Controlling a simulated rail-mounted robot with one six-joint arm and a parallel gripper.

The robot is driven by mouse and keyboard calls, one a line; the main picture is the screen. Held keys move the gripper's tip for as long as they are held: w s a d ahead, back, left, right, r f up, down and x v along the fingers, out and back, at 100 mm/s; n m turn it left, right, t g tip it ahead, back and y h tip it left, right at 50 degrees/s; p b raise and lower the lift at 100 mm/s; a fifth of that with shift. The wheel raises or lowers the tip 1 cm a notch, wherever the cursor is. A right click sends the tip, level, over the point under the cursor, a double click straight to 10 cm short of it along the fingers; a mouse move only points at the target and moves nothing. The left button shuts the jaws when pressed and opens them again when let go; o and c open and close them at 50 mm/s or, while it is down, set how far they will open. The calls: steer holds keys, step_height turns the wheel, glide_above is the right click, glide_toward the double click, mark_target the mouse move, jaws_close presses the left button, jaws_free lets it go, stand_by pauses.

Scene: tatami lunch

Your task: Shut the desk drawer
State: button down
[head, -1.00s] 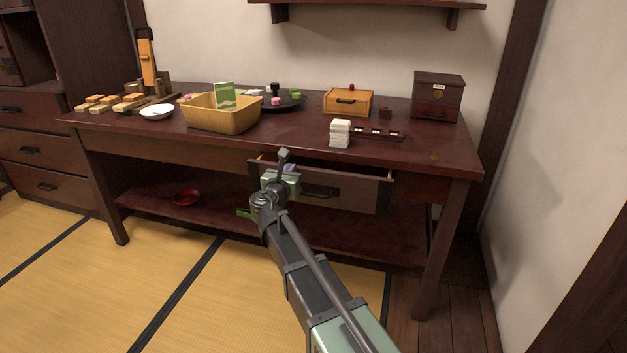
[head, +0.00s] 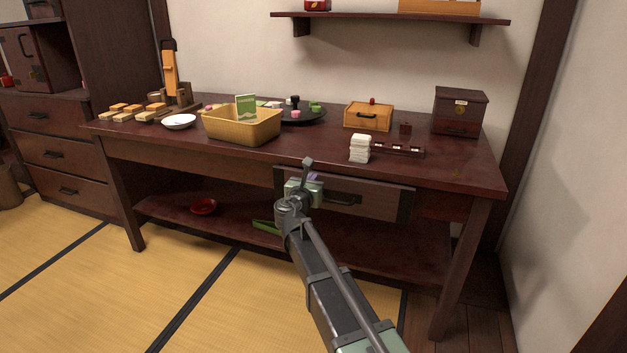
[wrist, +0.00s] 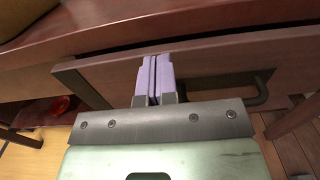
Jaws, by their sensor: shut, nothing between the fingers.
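The desk drawer's front (head: 375,198) is a dark wooden panel with a dark handle (head: 343,199) and dark end bands, under the front edge of the desk top (head: 440,172). In the head view no open gap shows above it; I cannot tell whether it is fully flush. My gripper (head: 313,178) is shut and empty at the left part of the drawer front. In the wrist view its purple fingertips (wrist: 155,62) are together against or very near the panel (wrist: 110,78), left of the handle (wrist: 262,88). The drawer's inside is hidden.
On the desk top stand a yellow basket (head: 240,127), a white stack (head: 360,149), a wooden box (head: 367,117) and a dark chest (head: 460,111). A red dish (head: 204,206) and a green item (head: 266,226) lie on the lower shelf. Tatami floor is clear at left.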

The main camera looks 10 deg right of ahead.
mark_target(334, 202)
steer(key=v, duration=1.2)
steer(key=shift+s, duration=0.35)
steer(key=c, duration=1.7)
jaws_free()
steer(key=shift+a, duration=0.1)
steer(key=shift+o, duration=1.1)
steer(key=shift+w+f+m, duration=0.15)
steer(key=shift+w+f, duration=0.05)
steer(key=shift+w, duration=0.25)
steer(key=shift+w+f+m, duration=0.15)
steer(key=shift+w, duration=0.3)
steer(key=shift+o, duration=1.4)
steer(key=m, duration=0.2)
steer(key=d+f+m+g+h, duration=0.1)
steer(key=m, duration=0.2)
steer(key=w+m+g+h, duration=0.1)
steer(key=m, duration=0.1)
steer(key=shift+d+f+b, duration=0.25)
steer(key=shift+d+b, duration=0.15)
steer(key=w+d+f+m+g, duration=0.1)
steer(key=w+d+m, duration=0.1)
steer(key=d+m, duration=0.1)
steer(key=w+d+f+m+g+h+b, duration=0.1)
steer(key=w+d+m, duration=0.1)
steer(key=m, duration=0.4)
steer(key=w+d+f+m+g+h+b, duration=0.1)
steer(key=w+d+m, duration=0.1)
steer(key=d+m, duration=0.3)
steer(key=shift+f, duration=0.3)
steer(key=shift+s, duration=0.1)
